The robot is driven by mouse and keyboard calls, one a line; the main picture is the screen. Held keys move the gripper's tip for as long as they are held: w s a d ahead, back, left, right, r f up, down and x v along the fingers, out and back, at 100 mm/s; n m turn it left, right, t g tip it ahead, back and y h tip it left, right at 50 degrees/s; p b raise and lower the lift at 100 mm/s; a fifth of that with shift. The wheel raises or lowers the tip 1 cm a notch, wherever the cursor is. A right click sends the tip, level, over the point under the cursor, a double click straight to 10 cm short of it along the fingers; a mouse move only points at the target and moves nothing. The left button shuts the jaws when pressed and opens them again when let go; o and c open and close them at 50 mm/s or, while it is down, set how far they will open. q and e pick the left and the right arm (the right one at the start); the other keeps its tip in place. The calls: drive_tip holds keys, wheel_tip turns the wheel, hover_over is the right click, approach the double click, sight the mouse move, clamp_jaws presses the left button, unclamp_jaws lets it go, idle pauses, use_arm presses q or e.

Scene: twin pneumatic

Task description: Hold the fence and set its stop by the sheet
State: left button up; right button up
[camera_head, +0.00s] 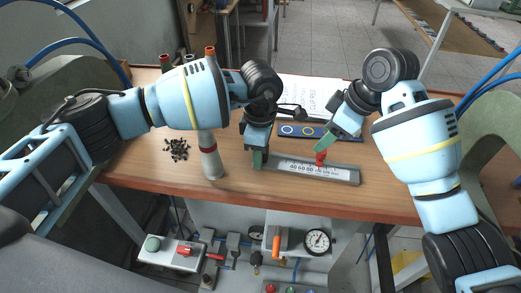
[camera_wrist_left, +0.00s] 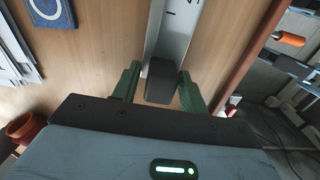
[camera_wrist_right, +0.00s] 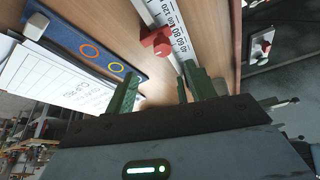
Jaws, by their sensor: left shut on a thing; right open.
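The fence (camera_head: 343,172) is a grey rail with a white printed scale, lying on the wooden bench; it also shows in the left wrist view (camera_wrist_left: 178,30). My left gripper (camera_head: 259,161) is shut on the dark block (camera_wrist_left: 161,80) at its left end. The red stop (camera_head: 320,158) sits on the fence and shows in the right wrist view (camera_wrist_right: 156,42). My right gripper (camera_head: 324,146) is open and empty, just above and beside the stop, apart from it. The white printed sheet (camera_head: 312,92) lies behind, partly hidden by my right arm.
A blue strip with rings (camera_head: 302,131) lies between sheet and fence. A whitish cylinder with a red band (camera_head: 209,155) stands left of the fence, near several small dark pieces (camera_head: 176,150). Bottles with orange tops stand behind my left arm. The bench's front edge runs close to the fence.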

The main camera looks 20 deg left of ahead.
use_arm(q)
drive_tip(key=o, duration=1.1)
drive_tip(key=shift+o, duration=0.2)
use_arm(e)
drive_tip(key=v, duration=0.7)
drive_tip(key=shift+r, duration=0.2)
use_arm(q)
drive_tip(key=shift+r, duration=0.1)
use_arm(e)
drive_tip(key=shift+d, duration=0.1)
use_arm(q)
wheel_tip(320, 180, up, 12)
